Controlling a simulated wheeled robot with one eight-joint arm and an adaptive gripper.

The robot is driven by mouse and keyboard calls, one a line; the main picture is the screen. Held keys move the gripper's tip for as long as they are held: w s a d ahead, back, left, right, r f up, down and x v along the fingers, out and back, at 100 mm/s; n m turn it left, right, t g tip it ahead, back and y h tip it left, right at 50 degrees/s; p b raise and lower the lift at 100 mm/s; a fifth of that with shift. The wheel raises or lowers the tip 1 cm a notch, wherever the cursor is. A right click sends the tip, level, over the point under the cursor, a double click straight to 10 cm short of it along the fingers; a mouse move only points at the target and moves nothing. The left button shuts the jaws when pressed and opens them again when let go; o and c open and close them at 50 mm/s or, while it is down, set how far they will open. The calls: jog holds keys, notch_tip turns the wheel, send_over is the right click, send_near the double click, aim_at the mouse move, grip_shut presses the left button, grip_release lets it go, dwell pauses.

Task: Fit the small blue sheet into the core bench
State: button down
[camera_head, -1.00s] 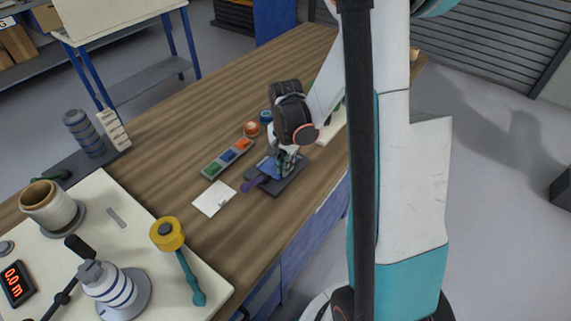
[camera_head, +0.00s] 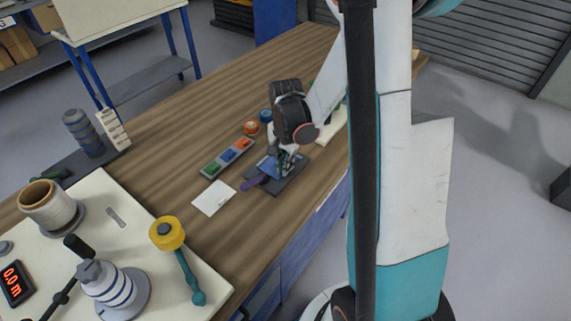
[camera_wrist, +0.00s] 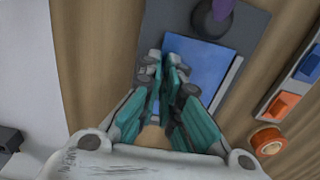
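The small blue sheet (camera_wrist: 207,62) lies flat on the dark grey core bench (camera_wrist: 253,30), beside a pale strip along its right side in the wrist view. In the head view the sheet (camera_head: 264,162) shows just left of my gripper, on the bench (camera_head: 268,189). My gripper (camera_wrist: 171,73) is over the sheet, its teal fingertips close together. The fingers cover part of the sheet, and whether they touch it or pinch its edge is unclear. A purple-handled tool (camera_wrist: 221,8) stands at the bench's far end in the wrist view.
A grey tray (camera_head: 209,171) with green, blue and orange pieces lies left of the bench. A white card (camera_head: 213,199) lies in front of it. Orange (camera_head: 251,128) and blue (camera_head: 266,116) rolls sit behind. The wooden table (camera_head: 165,150) is clear further left.

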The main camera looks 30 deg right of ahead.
jog(key=shift+f, duration=0.1)
jog(key=c, duration=1.3)
grip_release()
jog(key=shift+r+p, duration=2.3)
jog(key=shift+r, duration=1.2)
